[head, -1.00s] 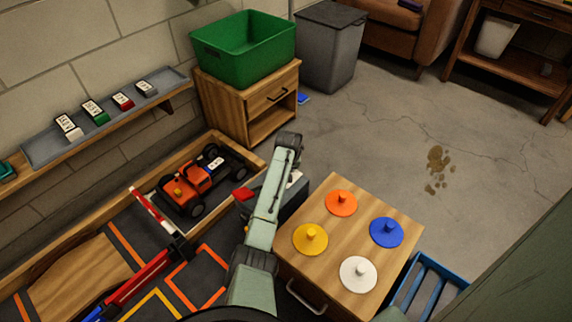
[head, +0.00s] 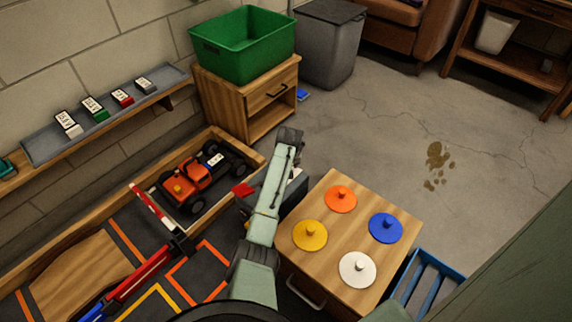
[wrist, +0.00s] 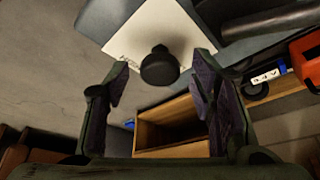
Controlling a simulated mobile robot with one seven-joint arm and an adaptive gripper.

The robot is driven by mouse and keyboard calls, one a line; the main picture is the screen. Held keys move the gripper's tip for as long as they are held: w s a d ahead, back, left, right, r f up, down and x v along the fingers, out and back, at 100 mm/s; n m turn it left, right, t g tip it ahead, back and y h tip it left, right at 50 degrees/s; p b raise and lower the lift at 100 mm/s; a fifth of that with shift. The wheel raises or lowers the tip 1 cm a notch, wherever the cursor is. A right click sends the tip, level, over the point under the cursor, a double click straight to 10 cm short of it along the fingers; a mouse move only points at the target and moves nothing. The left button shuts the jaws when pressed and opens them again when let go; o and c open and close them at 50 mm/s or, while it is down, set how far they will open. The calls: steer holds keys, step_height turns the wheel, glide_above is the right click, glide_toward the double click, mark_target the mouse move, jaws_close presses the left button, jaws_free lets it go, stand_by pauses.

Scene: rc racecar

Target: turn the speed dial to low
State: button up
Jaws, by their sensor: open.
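A black round knob (wrist: 160,67), seemingly the speed dial, stands on a white plate (wrist: 128,40) in the wrist view. Markings on the plate are too unclear to read, so I cannot tell the dial's setting. My gripper (wrist: 162,82) is open, with one finger on each side of the knob in the picture. I cannot tell whether either finger touches it. In the head view my arm hides the gripper and the knob. A dark box (head: 296,190) shows partly behind my arm, beside the wooden cabinet.
A wooden cabinet (head: 333,257) with coloured knobbed discs stands right of my arm. An orange toy car (head: 190,183) sits in the wood-edged track area at left. A green bin (head: 243,50) rests on a nightstand (head: 236,100). The floor (head: 390,120) at right is mostly clear.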

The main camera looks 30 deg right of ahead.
steer(key=v, duration=1.2)
stand_by(0.3)
